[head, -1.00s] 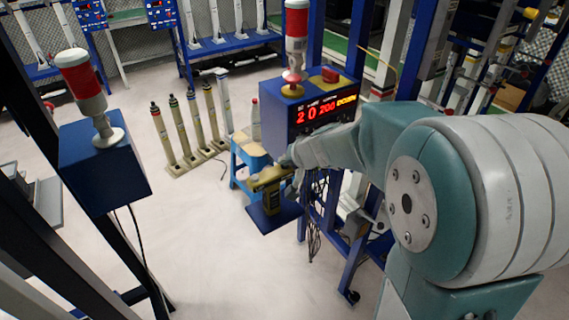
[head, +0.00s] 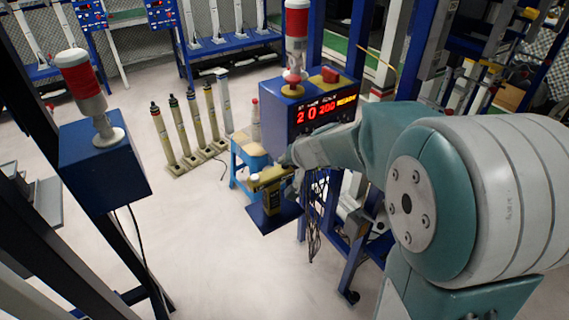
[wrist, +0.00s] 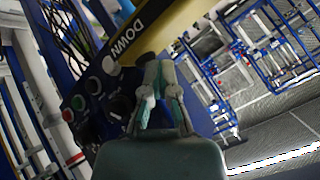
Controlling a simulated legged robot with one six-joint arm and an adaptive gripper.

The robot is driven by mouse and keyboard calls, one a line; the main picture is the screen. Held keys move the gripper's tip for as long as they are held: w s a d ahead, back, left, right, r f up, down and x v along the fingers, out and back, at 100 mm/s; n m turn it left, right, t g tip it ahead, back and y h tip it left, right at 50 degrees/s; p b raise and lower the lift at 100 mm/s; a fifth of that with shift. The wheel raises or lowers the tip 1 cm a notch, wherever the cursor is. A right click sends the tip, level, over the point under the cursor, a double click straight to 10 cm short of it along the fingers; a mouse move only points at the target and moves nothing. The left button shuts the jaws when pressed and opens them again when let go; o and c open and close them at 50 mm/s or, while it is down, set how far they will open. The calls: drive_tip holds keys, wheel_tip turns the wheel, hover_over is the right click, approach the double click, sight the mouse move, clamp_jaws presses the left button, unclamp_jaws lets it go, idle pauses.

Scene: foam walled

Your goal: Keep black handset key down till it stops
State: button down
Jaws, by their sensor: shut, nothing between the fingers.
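A yellow handset (head: 268,178) hangs by the blue cabinet, left of my gripper (head: 287,170) in the head view. In the wrist view the handset's yellow body (wrist: 188,18) carries a black strip lettered DOWN (wrist: 130,35). My gripper (wrist: 158,64) is shut and empty, with its fingertips at the handset beside the DOWN lettering. The black key itself is not clearly visible; the fingertips may hide it. Contact cannot be told for certain.
The blue cabinet (head: 287,120) has a lit red display and a red-white lamp. A dark panel with round buttons (wrist: 93,86) lies left of my fingers. A blue stool (head: 240,172) and several standing cylinders (head: 193,125) are behind. Open floor lies to the left.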

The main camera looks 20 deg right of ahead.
sight(285, 167)
idle(0.3)
drive_tip(key=shift+r, duration=0.9)
drive_tip(key=shift+r, duration=2.55)
drive_tip(key=shift+s+a+r, duration=0.1)
drive_tip(key=shift+s+a, duration=0.05)
drive_tip(key=shift+s, duration=0.2)
drive_tip(key=s+n+g+h, duration=0.2)
drive_tip(key=s+n+h, duration=0.1)
drive_tip(key=s, duration=2.3)
drive_tip(key=shift+s+n+g+h, duration=0.2)
drive_tip(key=shift+n+g+h, duration=0.2)
drive_tip(key=shift+n, duration=0.2)
